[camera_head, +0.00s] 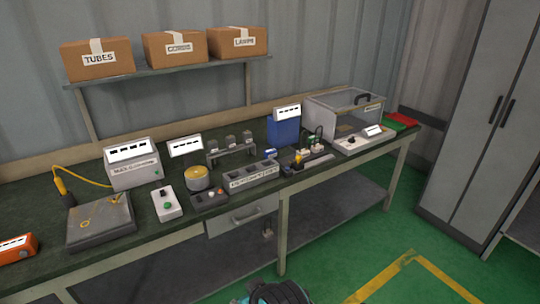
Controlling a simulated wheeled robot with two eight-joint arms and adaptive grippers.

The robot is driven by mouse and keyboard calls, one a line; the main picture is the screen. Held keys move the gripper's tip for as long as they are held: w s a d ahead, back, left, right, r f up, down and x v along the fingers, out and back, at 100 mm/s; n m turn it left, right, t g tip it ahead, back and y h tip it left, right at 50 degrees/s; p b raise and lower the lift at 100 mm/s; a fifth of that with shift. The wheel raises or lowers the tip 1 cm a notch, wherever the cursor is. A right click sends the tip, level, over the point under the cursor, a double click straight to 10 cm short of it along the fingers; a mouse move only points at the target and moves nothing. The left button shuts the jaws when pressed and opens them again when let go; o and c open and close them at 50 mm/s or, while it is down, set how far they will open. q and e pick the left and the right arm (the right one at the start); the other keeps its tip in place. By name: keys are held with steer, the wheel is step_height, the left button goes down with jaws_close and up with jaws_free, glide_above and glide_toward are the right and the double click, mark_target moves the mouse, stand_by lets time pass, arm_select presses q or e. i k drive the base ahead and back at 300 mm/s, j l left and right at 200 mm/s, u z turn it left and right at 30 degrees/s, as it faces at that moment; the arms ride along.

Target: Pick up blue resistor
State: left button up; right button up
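A small blue piece (270,153), which looks like the blue resistor, sits at the back right end of a grey labelled tray (254,182) on the workbench. It is too small to tell whether it lies in the tray or just behind it. The tray has several dark compartments and a front label that seems to read "RESISTORS". Neither of my grippers can be made out. A black and teal part at the bottom edge appears to be mine.
The dark green bench (30,205) is crowded. Right of the tray are a board with small parts (308,163), a blue box (284,130) and a clear-lidded case (345,115). Left are a yellow-topped round pot (198,179) and a white switch box (167,203). A shelf above holds cartons (97,58).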

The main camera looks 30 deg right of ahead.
mark_target(268, 153)
steer(key=i+l+z, duration=0.1)
steer(key=z, duration=0.4)
steer(key=i+l+z, duration=0.15)
steer(key=z, duration=0.35)
steer(key=i+z, duration=0.2)
steer(key=z, duration=0.3)
steer(key=i+z, duration=0.15)
steer(key=i, duration=0.3)
steer(key=i+j+z, duration=0.15)
steer(key=i, duration=0.3)
steer(key=i+j+z, duration=0.15)
steer(key=i, duration=0.25)
steer(key=i+j+z, duration=0.15)
steer(key=i+j, duration=0.15)
steer(key=i, duration=0.15)
